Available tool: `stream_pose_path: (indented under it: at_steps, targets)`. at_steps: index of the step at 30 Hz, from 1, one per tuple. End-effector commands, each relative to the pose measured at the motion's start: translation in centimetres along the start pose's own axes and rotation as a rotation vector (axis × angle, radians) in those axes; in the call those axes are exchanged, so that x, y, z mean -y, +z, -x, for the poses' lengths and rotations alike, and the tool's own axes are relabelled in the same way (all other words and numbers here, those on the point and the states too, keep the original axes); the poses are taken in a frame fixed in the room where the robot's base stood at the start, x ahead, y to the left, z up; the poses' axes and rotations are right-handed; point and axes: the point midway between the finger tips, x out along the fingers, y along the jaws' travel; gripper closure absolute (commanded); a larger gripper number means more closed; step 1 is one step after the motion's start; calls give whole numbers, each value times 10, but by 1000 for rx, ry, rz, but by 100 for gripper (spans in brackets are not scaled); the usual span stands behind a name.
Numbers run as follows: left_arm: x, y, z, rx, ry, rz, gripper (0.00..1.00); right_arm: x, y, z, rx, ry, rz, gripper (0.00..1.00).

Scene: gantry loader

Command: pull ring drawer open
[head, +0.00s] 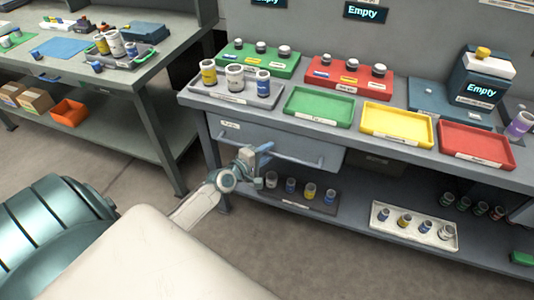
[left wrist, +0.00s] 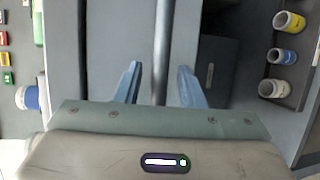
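The drawer (head: 285,142) is a grey-blue front under the right bench, with a small label at its upper left and a long bar handle (head: 300,161) across it. It looks closed or nearly so. My left gripper (head: 262,153) is at the left part of the handle. In the left wrist view the handle bar (left wrist: 161,45) runs upright between the two blue fingers of my left gripper (left wrist: 160,85). The fingers are apart, with a gap on each side of the bar. My right gripper is not in view.
Above the drawer, the bench top holds a grey tray with jars (head: 240,92) and green (head: 318,107), yellow (head: 397,123) and red (head: 476,145) trays. On the shelf below stand small jars (head: 310,190) and a white tray (head: 412,226). Open floor lies in front.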

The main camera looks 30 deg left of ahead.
Motion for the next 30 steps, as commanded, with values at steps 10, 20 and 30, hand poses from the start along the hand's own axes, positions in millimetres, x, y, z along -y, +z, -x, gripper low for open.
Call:
stream_pose_path:
  at_steps: [10, 20, 30]
  targets:
    - [0, 0, -4, 0, 0, 0, 64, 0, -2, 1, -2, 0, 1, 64]
    - [0, 0, -4, 0, 0, 0, 100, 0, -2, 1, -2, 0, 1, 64]
    - [1, 0, -4, 0, -1, 0, 100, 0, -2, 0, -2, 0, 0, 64]
